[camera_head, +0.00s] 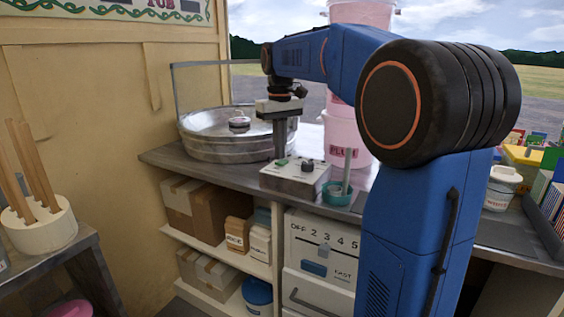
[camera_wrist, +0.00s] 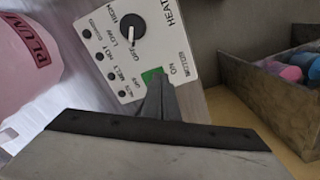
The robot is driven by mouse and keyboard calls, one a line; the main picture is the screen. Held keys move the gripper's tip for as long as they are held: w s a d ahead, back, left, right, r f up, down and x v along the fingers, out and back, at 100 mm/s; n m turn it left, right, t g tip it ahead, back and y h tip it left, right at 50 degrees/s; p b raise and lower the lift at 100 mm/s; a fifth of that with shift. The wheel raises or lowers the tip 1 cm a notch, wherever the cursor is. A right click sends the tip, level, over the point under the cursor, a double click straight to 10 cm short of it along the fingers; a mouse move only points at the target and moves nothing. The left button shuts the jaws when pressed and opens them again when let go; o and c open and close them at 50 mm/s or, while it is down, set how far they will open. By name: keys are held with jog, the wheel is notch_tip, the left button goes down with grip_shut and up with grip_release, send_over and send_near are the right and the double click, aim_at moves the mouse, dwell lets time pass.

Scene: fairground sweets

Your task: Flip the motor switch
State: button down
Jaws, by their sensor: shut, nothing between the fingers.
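The control box (camera_head: 290,180) stands on the counter in front of the metal candyfloss bowl (camera_head: 205,148). Its green motor switch (camera_wrist: 152,75) shows in the wrist view beside the words MOTOR and ON; it also shows small in the head view (camera_head: 282,162). The black heat knob (camera_wrist: 134,32) sits farther along the same panel. My gripper (camera_wrist: 157,82) is shut and empty, pointing down. Its tips are right at the green switch in the wrist view and hide part of it. I cannot tell whether they touch it.
A teal cup (camera_head: 337,193) with a stick in it stands just right of the box. A pink PLUM tub (camera_head: 345,142) stands behind it. In the wrist view, an open tray (camera_wrist: 262,90) with coloured items lies at the right. Shelves with cartons (camera_head: 205,208) are below the counter.

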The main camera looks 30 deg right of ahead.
aim_at(280, 162)
jog(key=shift+f, duration=0.7)
dwell(0.6)
notch_tip(280, 162, up, 7)
dwell(1.0)
dwell(0.4)
jog(key=shift+t, duration=0.5)
jog(key=s+a+f, duration=0.1)
jog(key=s, duration=0.1)
jog(key=s+a, duration=0.1)
jog(key=s, duration=0.1)
jog(key=s+a+f, duration=0.1)
jog(key=s, duration=0.2)
jog(key=shift+f, duration=0.35)
jog(key=s+a+f+t, duration=0.2)
jog(key=s+a+f, duration=0.1)
jog(key=s+f, duration=0.8)
jog(key=s+a+f+t, duration=0.1)
jog(key=s+a+f, duration=0.2)
jog(key=s+f, duration=0.8)
jog(key=shift+s+m+t, duration=0.4)
jog(key=shift+s, duration=0.3)
jog(key=c, duration=2.4)
grip_release()
jog(key=shift+r, duration=0.1)
jog(key=shift+c, duration=0.2)
